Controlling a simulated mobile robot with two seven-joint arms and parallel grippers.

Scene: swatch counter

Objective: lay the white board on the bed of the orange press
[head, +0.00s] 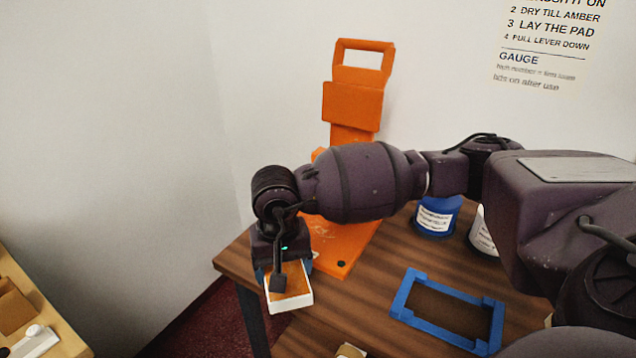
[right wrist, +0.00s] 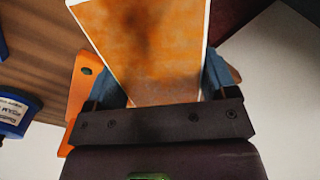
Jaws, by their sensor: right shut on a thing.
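The white board (head: 290,302) has white edges and an orange-brown upper face. My right gripper (head: 285,270) is shut on it, with blue fingers on either side. In the right wrist view the board (right wrist: 145,50) sticks out from between the fingers of the gripper (right wrist: 161,82). The orange press (head: 356,105) stands at the back of the table, its upright and handle raised. Its flat bed (head: 343,250) is partly hidden behind my right arm. My left gripper is not in view.
A blue rectangular frame (head: 407,293) lies on the brown table (head: 335,318) to the right. A blue labelled jar (head: 436,217) and a white one (head: 482,238) stand behind it. A light wooden surface (head: 62,338) with small items is at lower left, across a gap.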

